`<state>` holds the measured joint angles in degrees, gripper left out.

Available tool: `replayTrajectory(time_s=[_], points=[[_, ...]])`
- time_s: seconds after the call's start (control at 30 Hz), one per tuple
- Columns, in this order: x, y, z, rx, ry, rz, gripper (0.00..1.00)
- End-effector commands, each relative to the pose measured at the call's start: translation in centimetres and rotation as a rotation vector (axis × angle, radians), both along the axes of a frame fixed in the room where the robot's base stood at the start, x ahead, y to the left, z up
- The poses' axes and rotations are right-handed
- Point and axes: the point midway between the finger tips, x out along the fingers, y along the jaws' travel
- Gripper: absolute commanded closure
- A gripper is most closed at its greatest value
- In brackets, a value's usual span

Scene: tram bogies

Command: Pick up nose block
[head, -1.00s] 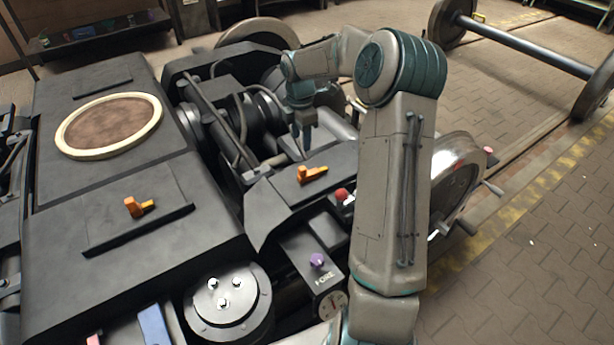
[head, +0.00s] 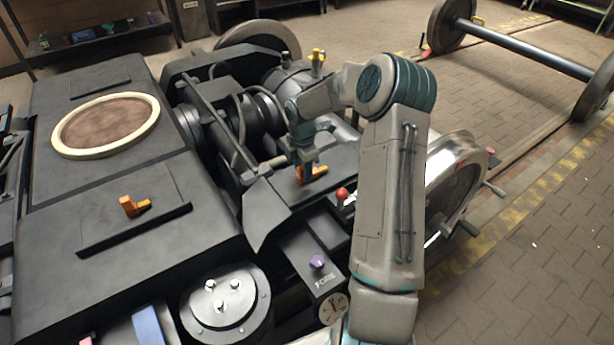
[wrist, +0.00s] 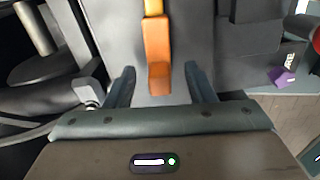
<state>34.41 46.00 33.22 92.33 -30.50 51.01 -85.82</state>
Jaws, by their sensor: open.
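An orange block with a narrower yellow end (head: 311,173), likely the nose block, lies on the dark bogie frame. It also shows in the wrist view (wrist: 157,50), running from the top edge down between the fingers. My gripper (head: 306,172) points down right at this block. In the wrist view my gripper (wrist: 160,82) is open, with one finger on each side of the orange end and gaps between; the fingers do not grip it. A similar orange and yellow piece (head: 130,206) sits on the left plate.
A purple knob-like piece (head: 317,262) sits near the FORE label, with a gauge (head: 332,309) below. A red ball-topped lever (head: 342,194) stands close right of the block. Black hoses and cylinders (head: 235,118) rise left of my gripper.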

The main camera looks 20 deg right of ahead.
Motion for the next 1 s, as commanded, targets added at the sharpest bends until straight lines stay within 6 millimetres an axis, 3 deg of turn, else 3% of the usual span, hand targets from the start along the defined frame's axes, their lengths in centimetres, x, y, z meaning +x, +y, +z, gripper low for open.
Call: replayTrajectory(time_s=[0.1, 0.33, 0.5, 0.83, 1.0], points=[[0.0, 0.0, -1.7, 0.001, 0.0, 0.001, 0.51], [0.1, 0.0, -1.7, 0.0, -0.001, 0.001, 0.51], [0.1, 0.0, -1.7, 0.0, -0.001, 0.001, 0.98], [0.1, 0.0, -1.6, 0.0, -0.001, 0.0, 1.0], [0.1, 0.0, -0.3, -0.001, -0.002, 0.0, 1.0]])
